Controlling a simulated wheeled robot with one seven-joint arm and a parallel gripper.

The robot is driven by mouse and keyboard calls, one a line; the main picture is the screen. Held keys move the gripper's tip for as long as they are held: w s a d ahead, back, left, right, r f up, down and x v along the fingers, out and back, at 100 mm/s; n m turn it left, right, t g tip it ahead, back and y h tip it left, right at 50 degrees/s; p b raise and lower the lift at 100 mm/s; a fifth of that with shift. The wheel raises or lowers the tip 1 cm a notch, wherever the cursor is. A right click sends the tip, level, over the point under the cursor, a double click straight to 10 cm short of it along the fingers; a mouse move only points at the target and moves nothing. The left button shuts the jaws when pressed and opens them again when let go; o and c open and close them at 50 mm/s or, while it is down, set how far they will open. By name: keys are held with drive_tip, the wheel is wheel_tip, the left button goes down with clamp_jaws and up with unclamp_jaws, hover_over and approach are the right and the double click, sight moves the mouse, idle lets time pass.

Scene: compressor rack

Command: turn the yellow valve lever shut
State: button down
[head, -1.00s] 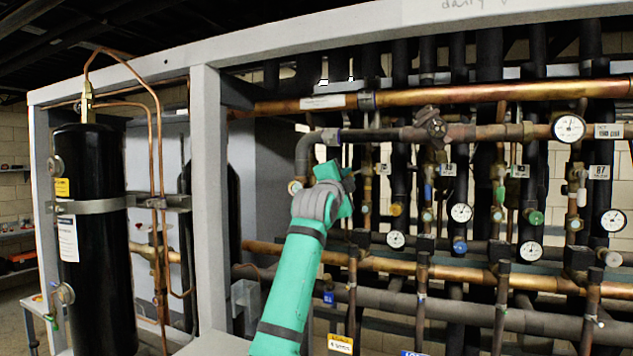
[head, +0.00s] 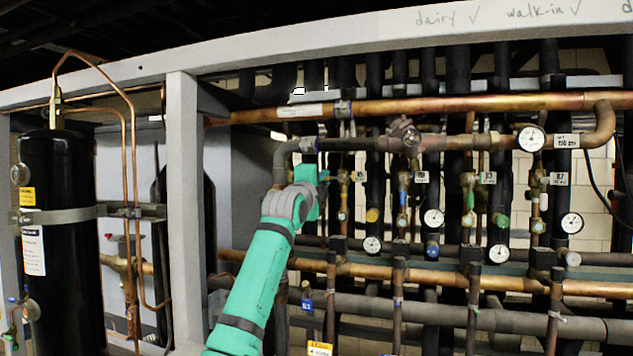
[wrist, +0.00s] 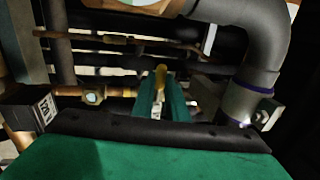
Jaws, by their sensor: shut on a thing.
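The yellow valve lever (wrist: 160,76) shows in the wrist view as a small yellow end standing up between the tips of my green fingers. My gripper (wrist: 161,98) is shut on it, and the fingers hide most of the lever and its valve body. A brass pipe (wrist: 120,91) runs behind the fingers. In the head view my gripper (head: 322,181) is at the rack, right of the grey upright and just below the elbow of a dark pipe. The lever is hidden there behind my gripper and wrist.
A thick grey pipe elbow (wrist: 262,50) is close on the right in the wrist view. A grey upright (head: 184,220) and a black tank (head: 62,240) stand left of my arm. Pipes, valves and gauges (head: 530,138) crowd the right side.

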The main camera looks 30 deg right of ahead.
drive_tip(key=shift+s+d, duration=0.1)
drive_tip(key=c, duration=1.8)
unclamp_jaws()
drive_tip(key=shift+o, duration=0.2)
drive_tip(key=v, duration=1)
drive_tip(key=shift+s+a, duration=0.25)
drive_tip(key=shift+a, duration=0.1)
drive_tip(key=shift+d, duration=0.15)
